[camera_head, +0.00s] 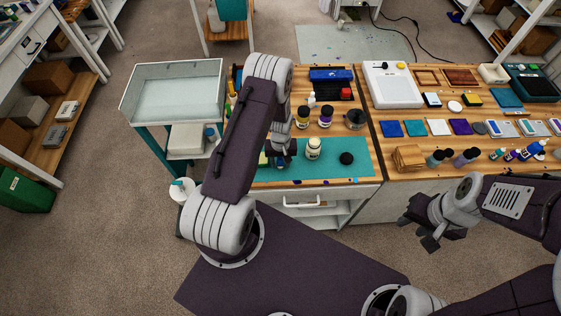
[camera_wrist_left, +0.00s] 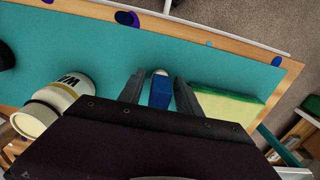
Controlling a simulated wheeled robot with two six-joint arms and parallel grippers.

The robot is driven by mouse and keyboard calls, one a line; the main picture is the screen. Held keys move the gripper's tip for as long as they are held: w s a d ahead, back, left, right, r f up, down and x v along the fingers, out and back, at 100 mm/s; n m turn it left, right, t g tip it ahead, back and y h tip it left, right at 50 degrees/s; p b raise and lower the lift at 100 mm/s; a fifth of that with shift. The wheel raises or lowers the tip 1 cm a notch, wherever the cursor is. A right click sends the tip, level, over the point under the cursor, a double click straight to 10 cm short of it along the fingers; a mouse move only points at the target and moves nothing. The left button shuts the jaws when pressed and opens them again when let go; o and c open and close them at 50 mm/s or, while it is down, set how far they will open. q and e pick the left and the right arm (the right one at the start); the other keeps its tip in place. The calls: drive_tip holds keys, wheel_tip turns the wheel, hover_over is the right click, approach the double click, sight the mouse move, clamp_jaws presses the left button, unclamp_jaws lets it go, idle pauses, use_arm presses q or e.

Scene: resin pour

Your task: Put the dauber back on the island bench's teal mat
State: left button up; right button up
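The teal mat (camera_head: 325,172) lies on the wooden bench top. My left gripper (camera_head: 278,160) is low over the mat's left part, mostly hidden in the head view by my own arm. In the left wrist view its two fingers (camera_wrist_left: 160,80) stand on either side of a blue, white-tipped piece (camera_wrist_left: 160,93), which looks like the dauber. Very narrow gaps seem to show beside it; I cannot tell whether the fingers touch it. My right gripper (camera_head: 418,233) hangs in front of the right bench, apart and empty, its fingers spread.
A white bottle (camera_head: 314,148) stands on the mat near my left gripper, and a black round piece (camera_head: 346,158) lies farther right. A green-and-yellow block (camera_wrist_left: 228,104) lies right of the fingers in the wrist view. Dark bottles (camera_head: 326,115) stand behind the mat. The mat's front right is clear.

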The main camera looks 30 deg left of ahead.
use_arm(q)
drive_tip(key=shift+w, duration=0.1)
drive_tip(key=shift+r, duration=0.15)
wheel_tip(320, 180, up, 12)
drive_tip(key=shift+r+b, duration=0.1)
drive_tip(key=shift+b, duration=1)
drive_tip(key=s+d+r+m+t, duration=0.1)
drive_tip(key=s+d+r+m, duration=0.6)
drive_tip(key=s+r, duration=0.5)
wheel_tip(320, 180, down, 9)
drive_tip(key=n+b, duration=0.1)
drive_tip(key=b, duration=0.5)
drive_tip(key=shift+s+d+r+b, duration=0.2)
drive_tip(key=shift+d+b, duration=0.15)
drive_tip(key=shift+b, duration=0.05)
drive_tip(key=shift+s, duration=0.15)
